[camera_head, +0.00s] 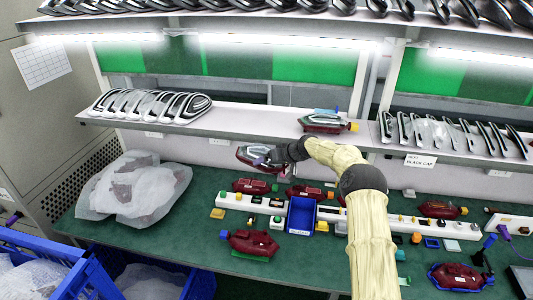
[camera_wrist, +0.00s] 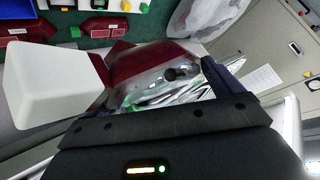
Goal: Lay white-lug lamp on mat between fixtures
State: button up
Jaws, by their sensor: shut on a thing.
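My gripper (camera_head: 274,155) is shut on a dark red lamp (camera_head: 250,157) with a clear, silvery face. It holds the lamp in the air above the back of the bench, just below the shelf. In the wrist view the lamp (camera_wrist: 150,65) lies across the jaws, and a large white block, which looks like its white lug (camera_wrist: 52,85), sticks out at the left. The lug cannot be made out in the head view. The green mat (camera_head: 190,235) covers the bench. White fixture strips (camera_head: 232,202) carrying small coloured parts stand on it, with another strip (camera_head: 400,221) farther right.
A blue bin (camera_head: 301,216) stands between the strips. Other red lamps lie on the mat in front (camera_head: 252,243), behind the strips (camera_head: 250,186) and at right (camera_head: 458,277). Another lamp (camera_head: 323,124) sits on the shelf. A bagged bundle (camera_head: 135,187) fills the left. Bare mat shows at front left.

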jog(key=s+d+f+m+t+h+b, duration=0.2)
jog(key=s+d+f+m, duration=0.15)
jog(key=f, duration=0.55)
jog(key=s+d+f+m+t+h+b, duration=0.1)
jog(key=s+d+f+m+h+b, duration=0.15)
jog(key=s+f, duration=0.4)
jog(key=s+d+f+m+h+b, duration=0.1)
jog(key=s+d, duration=0.3)
jog(key=s, duration=0.5)
jog(key=s+d+f+m+t+h+b, duration=0.1)
jog(key=s+d+f+m+h+b, duration=0.1)
jog(key=s, duration=0.7)
notch_tip(320, 180, down, 2)
jog(key=shift+d+f+m, duration=0.25)
jog(key=shift+d+m, duration=0.45)
jog(key=shift+d, duration=0.25)
